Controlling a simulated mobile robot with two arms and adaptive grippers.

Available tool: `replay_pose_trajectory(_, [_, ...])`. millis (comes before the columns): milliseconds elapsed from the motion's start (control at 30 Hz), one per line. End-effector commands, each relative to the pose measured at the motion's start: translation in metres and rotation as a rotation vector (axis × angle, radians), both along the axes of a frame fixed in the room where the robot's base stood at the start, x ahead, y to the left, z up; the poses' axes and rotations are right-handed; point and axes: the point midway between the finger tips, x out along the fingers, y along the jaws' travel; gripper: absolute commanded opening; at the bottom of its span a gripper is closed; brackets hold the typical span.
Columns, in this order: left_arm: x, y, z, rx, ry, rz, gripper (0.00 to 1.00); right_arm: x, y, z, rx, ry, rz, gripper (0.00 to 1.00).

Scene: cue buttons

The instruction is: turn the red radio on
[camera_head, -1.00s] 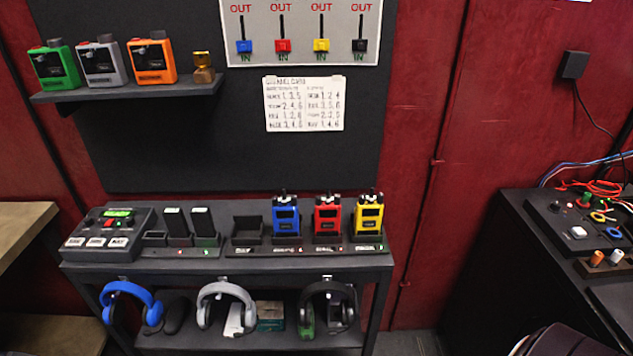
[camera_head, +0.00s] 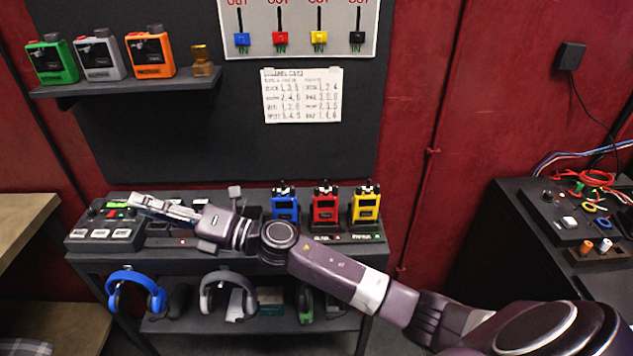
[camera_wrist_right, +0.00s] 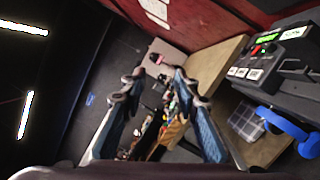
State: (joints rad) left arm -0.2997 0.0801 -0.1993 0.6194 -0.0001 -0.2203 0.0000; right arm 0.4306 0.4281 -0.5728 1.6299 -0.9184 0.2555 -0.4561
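The red radio (camera_head: 325,207) stands upright in the charging dock on the dark table, between the blue radio (camera_head: 285,206) and the yellow radio (camera_head: 366,205). Its knobs are on top; I cannot tell their setting. My right arm reaches in from the lower right, passing in front of the dock. My right gripper (camera_head: 137,203) is well to the left of the red radio, above the console, pointing left. In the right wrist view the gripper (camera_wrist_right: 158,75) has its fingers apart with nothing between them. The red radio is not in that view. My left gripper is out of view.
A button console (camera_head: 102,234) lies under the right gripper. A shelf (camera_head: 130,86) above holds green, grey and orange devices. Headphones (camera_head: 137,291) hang under the table. A card (camera_head: 302,97) and a lever panel (camera_head: 300,30) are on the wall.

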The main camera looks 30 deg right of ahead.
Motion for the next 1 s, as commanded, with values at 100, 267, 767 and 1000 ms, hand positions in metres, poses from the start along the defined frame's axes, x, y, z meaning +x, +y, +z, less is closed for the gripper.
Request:
replay_pose_trajectory(100, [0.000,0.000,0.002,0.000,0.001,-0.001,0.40,-0.008,0.023,0.005,-0.311,-0.212,0.180,0.29])
replay_pose_trajectory(267, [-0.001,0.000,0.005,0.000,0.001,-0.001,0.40,-0.016,0.011,-0.024,-0.752,-0.408,0.416,0.29])
replay_pose_trajectory(767, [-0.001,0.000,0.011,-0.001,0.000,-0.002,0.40,-0.018,-0.295,-0.025,-1.830,-0.193,0.974,0.29])
replay_pose_trajectory(1000, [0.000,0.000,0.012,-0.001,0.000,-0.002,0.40,-0.039,-0.358,0.001,-1.930,-0.032,1.056,0.29])
